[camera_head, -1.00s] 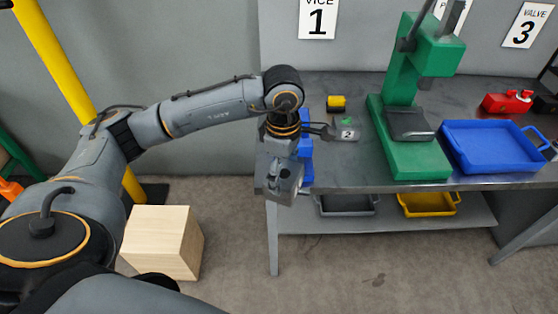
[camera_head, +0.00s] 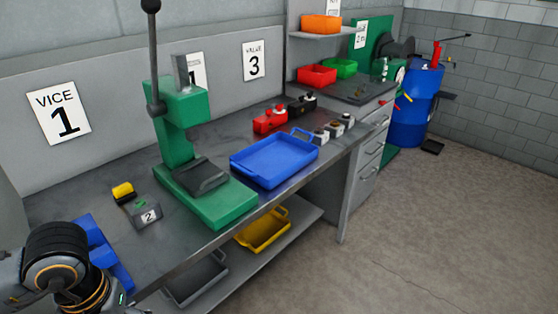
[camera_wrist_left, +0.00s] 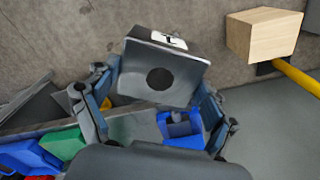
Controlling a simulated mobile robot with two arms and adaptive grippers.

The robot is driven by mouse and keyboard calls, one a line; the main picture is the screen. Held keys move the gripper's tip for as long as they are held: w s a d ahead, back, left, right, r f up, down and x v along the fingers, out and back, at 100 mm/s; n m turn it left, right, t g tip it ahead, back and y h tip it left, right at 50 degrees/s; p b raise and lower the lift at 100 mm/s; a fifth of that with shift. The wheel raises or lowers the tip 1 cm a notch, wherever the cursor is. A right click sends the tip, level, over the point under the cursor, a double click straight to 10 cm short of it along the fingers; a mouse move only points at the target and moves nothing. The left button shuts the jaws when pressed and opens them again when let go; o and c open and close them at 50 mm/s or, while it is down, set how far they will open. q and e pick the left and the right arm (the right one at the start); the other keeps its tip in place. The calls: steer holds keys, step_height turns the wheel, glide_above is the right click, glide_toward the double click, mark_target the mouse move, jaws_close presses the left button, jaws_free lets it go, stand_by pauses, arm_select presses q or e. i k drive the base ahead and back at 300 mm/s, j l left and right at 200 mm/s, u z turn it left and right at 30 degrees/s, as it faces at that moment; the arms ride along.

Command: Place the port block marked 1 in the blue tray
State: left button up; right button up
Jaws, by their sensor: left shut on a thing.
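In the head view only part of my left arm shows at the lower left; the fingers and held block are out of sight. The blue tray (camera_head: 236,166) sits empty on the bench, right of the green press. Another port block (camera_head: 148,216), marked 2, stands on the bench at the left. My right gripper is not in view.
The green press (camera_head: 212,200) stands between the block marked 2 and the tray. A blue vice (camera_head: 105,255) is at the bench's front left edge. Red valve (camera_head: 269,121) and small switch boxes (camera_head: 332,130) lie near the tray. A wooden block (camera_wrist_left: 262,35) is on the floor.

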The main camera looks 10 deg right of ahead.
mark_target(280, 158)
steer(key=i+l+z, duration=0.3)
steer(key=i+l, duration=0.5)
steer(key=i+l+z, duration=0.25)
steer(key=i+l, duration=0.4)
steer(key=i, duration=0.2)
